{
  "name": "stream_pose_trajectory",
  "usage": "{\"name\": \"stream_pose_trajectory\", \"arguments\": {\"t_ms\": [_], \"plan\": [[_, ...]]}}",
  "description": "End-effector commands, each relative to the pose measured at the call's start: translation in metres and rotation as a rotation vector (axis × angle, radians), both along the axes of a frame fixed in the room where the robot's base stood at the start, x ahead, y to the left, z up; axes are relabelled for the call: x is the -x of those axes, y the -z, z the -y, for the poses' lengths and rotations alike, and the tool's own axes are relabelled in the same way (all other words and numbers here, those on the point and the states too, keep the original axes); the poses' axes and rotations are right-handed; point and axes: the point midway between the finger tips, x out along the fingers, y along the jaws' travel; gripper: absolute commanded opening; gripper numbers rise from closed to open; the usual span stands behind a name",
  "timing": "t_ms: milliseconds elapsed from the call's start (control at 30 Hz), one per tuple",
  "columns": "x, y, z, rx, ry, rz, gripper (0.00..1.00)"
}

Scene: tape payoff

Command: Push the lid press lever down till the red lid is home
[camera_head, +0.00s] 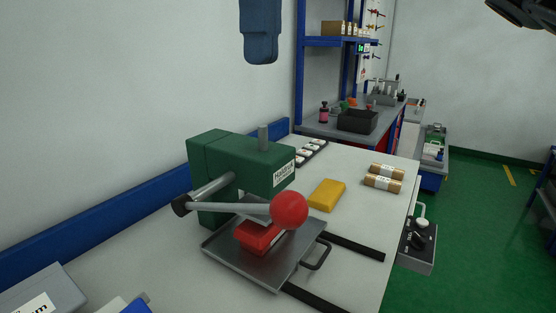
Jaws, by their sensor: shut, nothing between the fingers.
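The red lid (258,237) lies on the tray under the press head, partly behind the lever and knob. I cannot tell how far it is seated. Nothing touches the knob. I cannot make out my gripper's fingers in this view.
A yellow block (326,194), two brown rolls (383,178) and a dark strip of white pieces (310,152) lie behind the press. A control box (417,245) hangs at the bench's right edge. Unclear blue and dark shapes intrude at the top.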

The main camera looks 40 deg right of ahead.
Motion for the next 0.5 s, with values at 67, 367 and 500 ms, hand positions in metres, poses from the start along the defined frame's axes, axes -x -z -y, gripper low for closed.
{"name": "stream_pose_trajectory", "arguments": {"t_ms": [67,367,500], "plan": [[0.000,0.001,0.000,0.000,-0.001,0.001,0.00],[0.000,0.035,-0.001,0.000,-0.002,0.000,0.00],[0.000,0.063,-0.001,-0.001,-0.001,-0.001,0.00]]}}
